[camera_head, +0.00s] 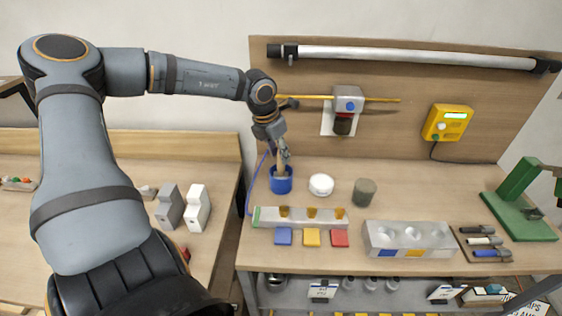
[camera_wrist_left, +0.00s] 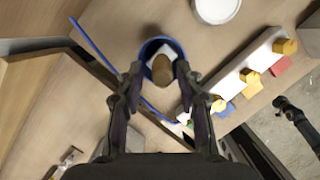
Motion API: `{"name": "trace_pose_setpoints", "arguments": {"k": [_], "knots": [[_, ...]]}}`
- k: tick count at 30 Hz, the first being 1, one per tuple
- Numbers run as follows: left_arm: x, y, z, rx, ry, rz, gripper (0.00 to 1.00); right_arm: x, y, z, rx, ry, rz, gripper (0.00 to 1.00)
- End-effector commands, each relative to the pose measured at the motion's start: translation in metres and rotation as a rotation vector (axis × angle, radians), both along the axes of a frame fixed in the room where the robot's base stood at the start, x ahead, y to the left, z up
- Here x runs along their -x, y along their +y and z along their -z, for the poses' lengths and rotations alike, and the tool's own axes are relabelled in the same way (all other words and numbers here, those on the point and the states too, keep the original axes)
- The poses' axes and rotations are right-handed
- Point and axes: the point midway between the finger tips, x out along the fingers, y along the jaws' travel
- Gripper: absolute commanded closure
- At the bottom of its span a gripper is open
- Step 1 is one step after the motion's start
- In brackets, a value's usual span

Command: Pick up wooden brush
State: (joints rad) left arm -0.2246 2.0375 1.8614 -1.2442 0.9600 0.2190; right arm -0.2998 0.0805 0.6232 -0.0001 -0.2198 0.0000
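The wooden brush (camera_wrist_left: 162,70) stands in a blue cup (camera_head: 280,186) on the right-hand bench, with its brown handle end pointing up. In the left wrist view, the cup (camera_wrist_left: 147,50) surrounds it, with something white inside beside the handle. My left gripper (camera_wrist_left: 159,78) is above the cup, pointing down. Its two fingers are apart on either side of the handle end, with visible gaps. In the head view, my left gripper (camera_head: 283,152) partly hides the brush. My right gripper is not in view.
A white round lid (camera_head: 321,185) and a grey-green cylinder (camera_head: 364,192) stand right of the cup. A long block with yellow pegs (camera_head: 300,224) lies in front. A blue cable (camera_head: 251,190) runs left of the cup. A wall panel with a rod (camera_head: 385,99) stands behind.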

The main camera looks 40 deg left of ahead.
Motion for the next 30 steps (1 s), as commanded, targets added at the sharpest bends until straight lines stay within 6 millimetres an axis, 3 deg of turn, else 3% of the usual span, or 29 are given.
{"name": "trace_pose_setpoints", "arguments": {"k": [1,3,7,9,19,27,30], "knots": [[-0.002,0.000,0.013,-0.004,0.000,0.000,0.64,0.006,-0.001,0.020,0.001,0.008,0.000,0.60],[-0.004,0.000,0.020,-0.005,-0.001,0.000,0.64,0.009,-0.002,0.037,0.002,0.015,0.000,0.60],[-0.011,-0.003,0.037,-0.005,0.004,0.000,0.64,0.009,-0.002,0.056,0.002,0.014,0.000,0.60],[-0.014,-0.003,0.037,-0.002,0.005,0.001,0.64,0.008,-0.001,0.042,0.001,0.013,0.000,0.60],[-0.017,-0.004,0.047,0.001,-0.001,0.000,0.64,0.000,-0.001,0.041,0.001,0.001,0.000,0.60],[-0.017,-0.004,0.047,0.001,0.000,0.000,1.00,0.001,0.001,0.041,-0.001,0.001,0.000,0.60],[-0.017,-0.004,0.047,0.001,-0.001,0.000,1.00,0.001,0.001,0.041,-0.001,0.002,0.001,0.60]]}}
